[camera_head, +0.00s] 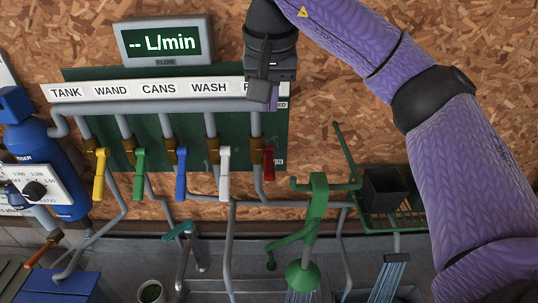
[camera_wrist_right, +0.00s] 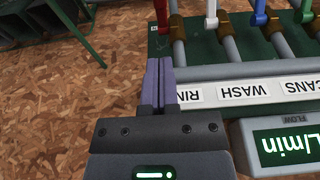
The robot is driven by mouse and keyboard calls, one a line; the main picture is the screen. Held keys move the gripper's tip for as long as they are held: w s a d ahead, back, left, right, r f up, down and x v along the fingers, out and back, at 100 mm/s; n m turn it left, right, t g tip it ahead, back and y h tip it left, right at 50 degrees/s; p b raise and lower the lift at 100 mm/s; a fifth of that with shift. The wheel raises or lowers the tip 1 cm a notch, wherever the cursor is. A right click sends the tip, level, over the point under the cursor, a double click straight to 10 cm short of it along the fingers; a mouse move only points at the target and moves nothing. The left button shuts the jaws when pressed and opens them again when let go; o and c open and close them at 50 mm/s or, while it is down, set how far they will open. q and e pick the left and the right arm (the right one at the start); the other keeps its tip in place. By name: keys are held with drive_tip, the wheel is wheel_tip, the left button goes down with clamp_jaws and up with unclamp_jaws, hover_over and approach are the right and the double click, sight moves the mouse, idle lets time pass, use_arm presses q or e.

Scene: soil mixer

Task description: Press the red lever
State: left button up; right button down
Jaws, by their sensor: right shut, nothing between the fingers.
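The red lever (camera_head: 268,165) hangs below a brass valve at the right end of a lever row on the green panel. It also shows at the top of the right wrist view (camera_wrist_right: 161,13). My right gripper (camera_head: 262,104) is shut and empty, in front of the panel above the red lever and over the label at the strip's right end. In the right wrist view its fingers (camera_wrist_right: 160,62) are together, pointing toward the red lever, with a gap between. The gripper hides most of that label in the head view. My left gripper is not in view.
Yellow (camera_head: 100,173), green (camera_head: 139,173), blue (camera_head: 181,173) and white (camera_head: 225,172) levers hang left of the red one. A flow display (camera_head: 165,41) stands above. A green sprayer (camera_head: 312,225) and a green rack (camera_head: 400,222) are at lower right.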

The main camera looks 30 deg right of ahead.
hover_over(269, 166)
drive_tip(key=s+x, duration=0.1)
drive_tip(key=x, duration=0.3)
drive_tip(key=f, duration=0.5)
drive_tip(key=f+p, duration=0.1)
drive_tip(key=f, duration=0.1)
drive_tip(key=shift+a+f, duration=0.2)
drive_tip(key=shift+a, duration=0.1)
drive_tip(key=shift+s+f, duration=0.15)
drive_tip(key=shift+f, duration=0.4)
